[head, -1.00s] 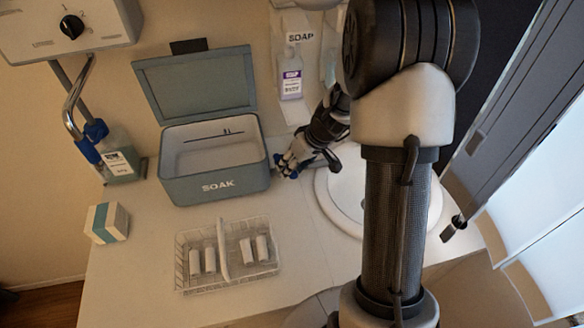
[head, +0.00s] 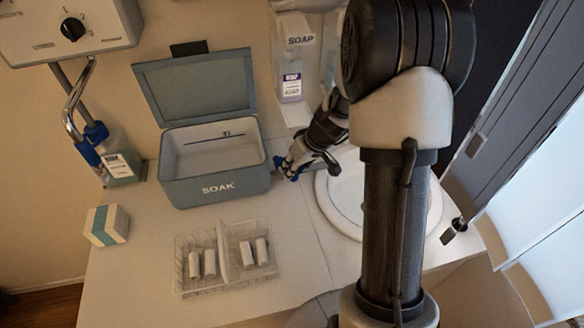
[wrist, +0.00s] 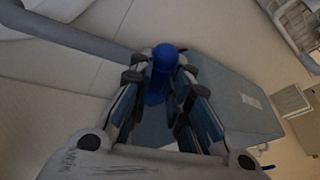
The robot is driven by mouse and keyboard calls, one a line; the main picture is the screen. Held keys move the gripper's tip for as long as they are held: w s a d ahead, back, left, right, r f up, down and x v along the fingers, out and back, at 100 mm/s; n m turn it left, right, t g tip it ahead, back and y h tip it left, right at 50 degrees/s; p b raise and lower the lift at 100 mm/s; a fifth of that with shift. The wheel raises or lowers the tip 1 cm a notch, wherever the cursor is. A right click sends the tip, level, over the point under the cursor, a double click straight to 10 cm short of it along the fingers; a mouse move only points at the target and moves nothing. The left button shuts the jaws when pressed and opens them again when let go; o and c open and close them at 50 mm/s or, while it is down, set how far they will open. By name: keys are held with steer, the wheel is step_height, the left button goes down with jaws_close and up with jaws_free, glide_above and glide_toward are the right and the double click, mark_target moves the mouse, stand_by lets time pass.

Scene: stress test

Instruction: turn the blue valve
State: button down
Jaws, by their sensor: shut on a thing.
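The blue valve (wrist: 163,62) shows in the wrist view as a rounded blue handle between my fingertips. My gripper (wrist: 160,80) is shut on it, one finger on each side. In the head view my gripper (head: 289,170) is low over the counter, between the soak box and the sink. Only small blue parts show there, and I cannot cleanly separate the valve from the fingers. The lower part of the valve is hidden by the fingers in the wrist view.
The open grey-blue SOAK box (head: 216,190) stands close to the left of my gripper. The white sink (head: 330,205) and its dark faucet (head: 322,175) are at right. A soap dispenser (head: 291,85) hangs behind. A wire basket (head: 227,285) with several white rolls stands in front.

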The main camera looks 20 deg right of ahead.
stand_by(0.4)
steer(key=shift+a+f+m+h+b, duration=0.15)
steer(key=shift+a+m+h+b, duration=0.3)
steer(key=shift+m+b, duration=0.6)
steer(key=shift+s+a+r+m+t+h, duration=0.1)
steer(key=shift+a+m+t+h, duration=0.15)
steer(key=shift+m, duration=0.4)
steer(key=shift+a+r+m+t+h, duration=0.1)
steer(key=shift+a+m+t+h, duration=0.1)
steer(key=shift+a+m, duration=0.3)
steer(key=shift+d, duration=0.15)
steer(key=c, duration=1.5)
jaws_free()
